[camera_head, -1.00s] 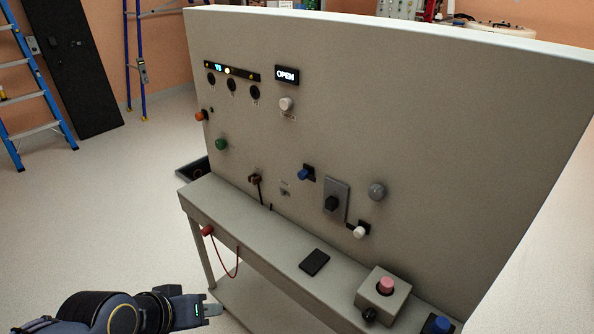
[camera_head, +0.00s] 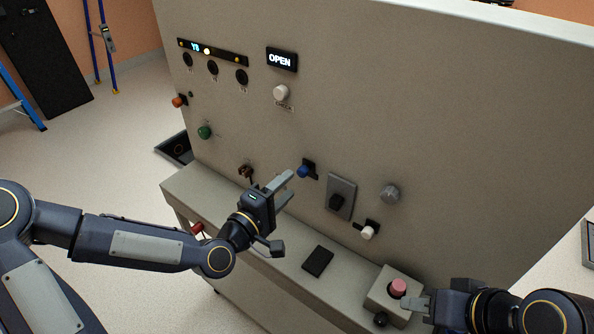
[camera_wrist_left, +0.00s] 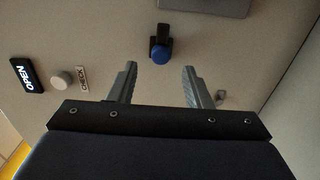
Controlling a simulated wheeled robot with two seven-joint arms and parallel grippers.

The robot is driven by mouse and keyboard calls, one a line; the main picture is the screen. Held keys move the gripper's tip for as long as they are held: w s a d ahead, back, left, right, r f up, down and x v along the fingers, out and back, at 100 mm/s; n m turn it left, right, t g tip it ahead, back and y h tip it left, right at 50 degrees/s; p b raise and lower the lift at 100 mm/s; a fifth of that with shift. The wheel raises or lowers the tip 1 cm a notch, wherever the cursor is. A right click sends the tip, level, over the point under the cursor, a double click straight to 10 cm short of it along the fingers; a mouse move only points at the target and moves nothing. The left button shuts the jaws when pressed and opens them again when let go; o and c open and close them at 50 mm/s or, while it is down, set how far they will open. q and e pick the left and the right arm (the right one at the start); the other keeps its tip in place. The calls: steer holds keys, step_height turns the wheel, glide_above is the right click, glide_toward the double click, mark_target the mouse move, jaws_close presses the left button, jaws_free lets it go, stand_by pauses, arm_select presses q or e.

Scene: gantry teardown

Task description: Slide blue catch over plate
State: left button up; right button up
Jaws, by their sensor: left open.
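The blue catch (camera_head: 303,171) sits on a small dark track (camera_head: 311,165) on the upright panel, up and left of the grey plate (camera_head: 344,186). The catch appears beside the plate, not across it. In the left wrist view the blue catch (camera_wrist_left: 161,57) lies centred just beyond the open fingertips. The grey plate (camera_wrist_left: 205,6) is cut off at the top edge. My right gripper (camera_head: 417,303) is at the lower right by the button box; its opening is unclear.
A white catch (camera_head: 368,232) is on the plate's lower right side. A grey round knob (camera_head: 389,194) is right of the plate. The ledge holds a black pad (camera_head: 318,261) and a box with a pink button (camera_head: 384,291). An OPEN display (camera_head: 282,60) is above.

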mark_target(300, 174)
arm_select(q)
steer(key=shift+p+x, duration=0.5)
steer(key=shift+x, duration=2.3)
steer(key=shift+f, duration=0.1)
